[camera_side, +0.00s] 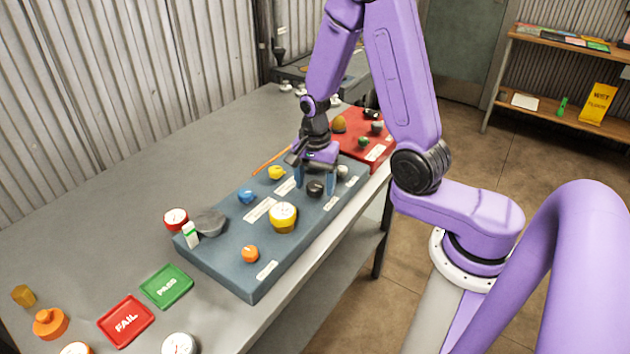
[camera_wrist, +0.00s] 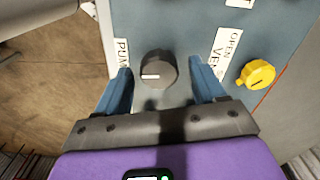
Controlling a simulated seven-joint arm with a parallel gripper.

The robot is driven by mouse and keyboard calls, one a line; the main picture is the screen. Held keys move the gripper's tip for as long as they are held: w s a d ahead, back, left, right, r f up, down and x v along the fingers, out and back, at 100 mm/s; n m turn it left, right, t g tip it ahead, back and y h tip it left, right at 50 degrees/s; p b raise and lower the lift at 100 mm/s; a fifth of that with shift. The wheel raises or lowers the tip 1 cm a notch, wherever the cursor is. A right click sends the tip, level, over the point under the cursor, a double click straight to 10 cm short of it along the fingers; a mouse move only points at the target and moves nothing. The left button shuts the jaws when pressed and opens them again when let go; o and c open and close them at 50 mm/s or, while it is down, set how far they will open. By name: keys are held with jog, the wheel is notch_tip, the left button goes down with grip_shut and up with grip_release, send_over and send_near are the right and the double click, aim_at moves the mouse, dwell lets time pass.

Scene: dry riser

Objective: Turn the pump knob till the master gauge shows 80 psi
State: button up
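The pump knob (camera_wrist: 158,70) is dark and round, with a white mark pointing left in the wrist view. It also shows on the blue panel in the side view (camera_side: 315,189). A partly hidden label reading "PUM" (camera_wrist: 122,52) lies beside it. My gripper (camera_wrist: 162,82) is open, its two blue fingers apart on either side of the knob, with gaps visible; it also shows over the panel in the side view (camera_side: 316,180). A large yellow-rimmed gauge (camera_side: 283,216) sits on the panel; its reading is too small to tell, and I cannot confirm it is the master gauge.
The blue panel (camera_side: 225,262) also carries a yellow knob (camera_wrist: 257,74), a blue knob (camera_side: 247,197) and an orange knob (camera_side: 250,254). A red-rimmed gauge (camera_side: 176,219) stands at its left. A red panel (camera_side: 378,147) is behind. FAIL (camera_side: 126,321) and PASS (camera_side: 166,287) plates lie in front.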

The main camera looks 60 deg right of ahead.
aim_at(312, 188)
notch_tip(312, 188, up, 17)
jog(key=shift+r, duration=0.2)
dwell(0.7)
jog(key=shift+a, duration=0.1)
jog(key=s+a+f+n, duration=0.3)
jog(key=s+a+n, duration=0.35)
jog(key=n, duration=0.75)
jog(key=s+a+f+n, duration=0.1)
jog(key=s+n, duration=1.2)
jog(key=s, duration=0.1)
jog(key=shift+s+a+f+n, duration=0.15)
jog(key=shift+a+f+n, duration=0.25)
